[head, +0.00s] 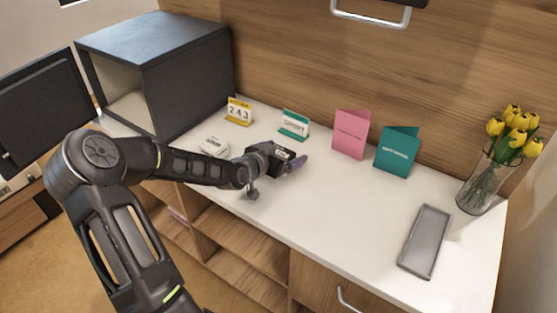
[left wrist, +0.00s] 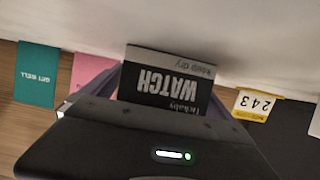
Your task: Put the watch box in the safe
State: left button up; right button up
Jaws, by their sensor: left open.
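The safe (head: 185,75) is a dark grey box at the left end of the white counter. Its door (head: 45,105) stands open to the left and its pale inside shows. The watch box (left wrist: 165,85) is black with a grey band and the word WATCH, upside down in the left wrist view. My left gripper (head: 290,161) is open low over the counter, with its purple-grey fingers on either side of the watch box. In the head view the watch box (head: 283,152) is partly hidden by the gripper. I cannot tell whether the fingers touch it. My right gripper is out of view.
A yellow calendar (head: 239,111), a teal-and-white stand (head: 294,125), a pink card (head: 350,134) and a teal card (head: 396,151) stand along the back. A white item (head: 214,146) sits behind my arm. A grey tray (head: 425,242) and a tulip vase (head: 483,182) are right. The counter's middle is clear.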

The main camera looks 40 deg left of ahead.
aim_at(284, 148)
pick_arm(q)
jog(key=c, duration=1.7)
notch_tip(284, 148, up, 10)
jog(key=p, duration=0.2)
jog(key=shift+p, duration=0.4)
